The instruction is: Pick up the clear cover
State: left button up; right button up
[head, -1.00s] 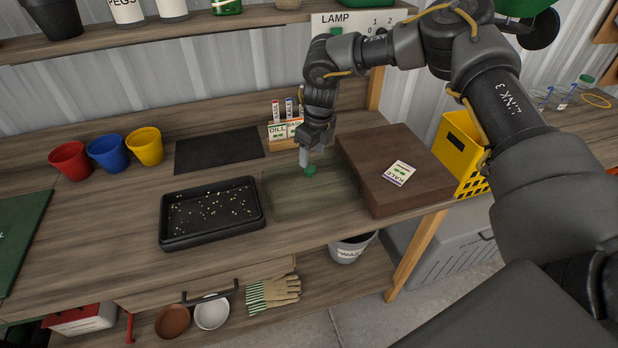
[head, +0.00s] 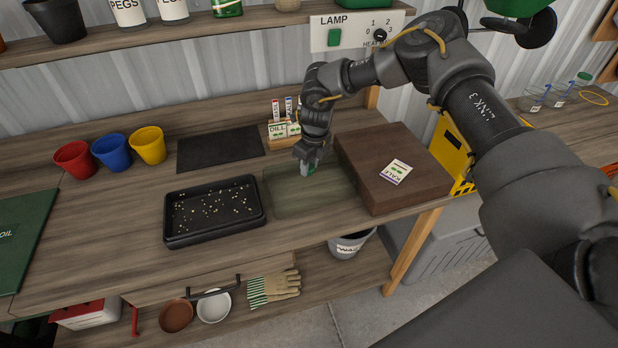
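The clear cover (head: 305,197) is a see-through, faintly green shape on the bench between the black seed tray and the brown block. Its small green knob (head: 312,169) is mostly hidden by my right gripper. My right gripper (head: 306,170) points down at the knob from above, with its fingertips beside or around it. The fingers are too small and covered to tell whether they are open or closed on the knob. My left gripper is out of view.
The black tray (head: 170,222) holds scattered seeds, left of the cover. The brown block (head: 370,150) with a seed packet (head: 396,172) stands close on the right. A seed packet box (head: 281,142) and dark mat (head: 220,148) lie behind. A shelf (head: 200,32) runs above.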

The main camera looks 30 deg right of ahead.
grip_shut()
jog(key=shift+r, duration=0.1)
jog(key=shift+s+a+r+p, duration=0.15)
jog(key=shift+s+r+p, duration=0.4)
jog(key=shift+p, duration=0.3)
jog(key=s+a+r+p, duration=0.2)
jog(key=s+r+p, duration=0.1)
jog(key=s+p, duration=0.2)
jog(key=s+a+r+p, duration=0.3)
jog(key=s+p, duration=0.3)
jog(key=shift+s+a+r, duration=0.3)
jog(key=shift+s+r, duration=0.05)
jog(key=shift+r, duration=0.05)
